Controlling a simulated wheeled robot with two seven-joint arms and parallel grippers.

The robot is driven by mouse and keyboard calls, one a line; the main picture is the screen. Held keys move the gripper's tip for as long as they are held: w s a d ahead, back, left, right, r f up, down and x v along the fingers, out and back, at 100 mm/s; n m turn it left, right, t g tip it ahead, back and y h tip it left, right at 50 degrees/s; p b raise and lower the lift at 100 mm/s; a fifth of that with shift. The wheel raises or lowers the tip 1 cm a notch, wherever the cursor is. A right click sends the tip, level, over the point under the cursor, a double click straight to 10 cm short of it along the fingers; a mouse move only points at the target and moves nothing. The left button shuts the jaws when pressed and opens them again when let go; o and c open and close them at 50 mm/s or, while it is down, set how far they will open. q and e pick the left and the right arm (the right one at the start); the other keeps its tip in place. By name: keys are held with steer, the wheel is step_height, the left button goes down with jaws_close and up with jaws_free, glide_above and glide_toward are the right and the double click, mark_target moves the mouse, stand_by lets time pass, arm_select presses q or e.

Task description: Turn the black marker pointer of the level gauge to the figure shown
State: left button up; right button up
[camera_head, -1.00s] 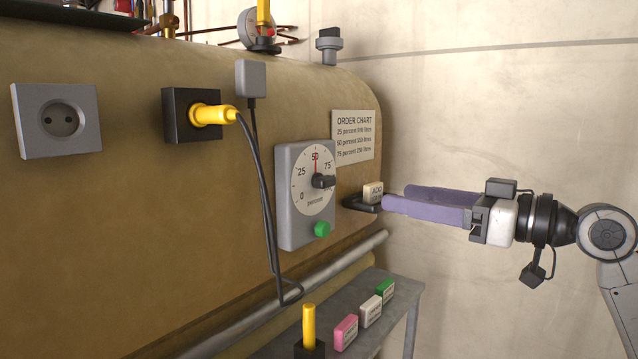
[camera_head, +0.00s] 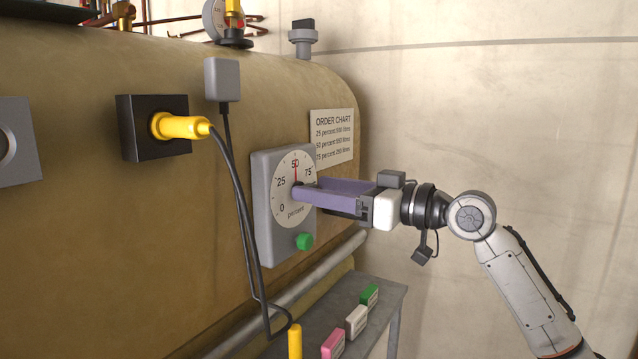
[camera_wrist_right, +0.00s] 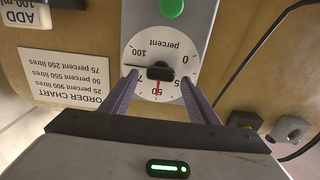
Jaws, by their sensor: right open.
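The level gauge (camera_head: 262,215) is a grey box on the tan tank, with a white percent dial (camera_head: 292,168). Its red needle (camera_head: 295,172) points at 50. The black marker pointer (camera_wrist_right: 160,72) shows in the wrist view, which sees the dial upside down; it points toward the stretch between 75 and 100. In the head view my gripper hides it. My right gripper (camera_head: 304,190) is open in front of the dial. In the wrist view its purple fingers (camera_wrist_right: 160,78) stand either side of the pointer, with gaps; contact is not visible. My left gripper is not in view.
The order chart (camera_head: 332,137) is beside the gauge. A green button (camera_head: 304,241) is below the dial. A black cable (camera_head: 240,190) hangs left of the gauge from a yellow plug (camera_head: 178,127). A grey shelf (camera_head: 385,300) below holds coloured blocks.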

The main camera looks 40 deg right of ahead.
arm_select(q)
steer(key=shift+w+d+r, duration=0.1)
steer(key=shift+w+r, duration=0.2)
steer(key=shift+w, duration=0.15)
arm_select(e)
steer(key=shift+w+a, duration=0.15)
steer(key=shift+w, duration=0.25)
steer(key=shift+c, duration=0.2)
steer(key=c, duration=1)
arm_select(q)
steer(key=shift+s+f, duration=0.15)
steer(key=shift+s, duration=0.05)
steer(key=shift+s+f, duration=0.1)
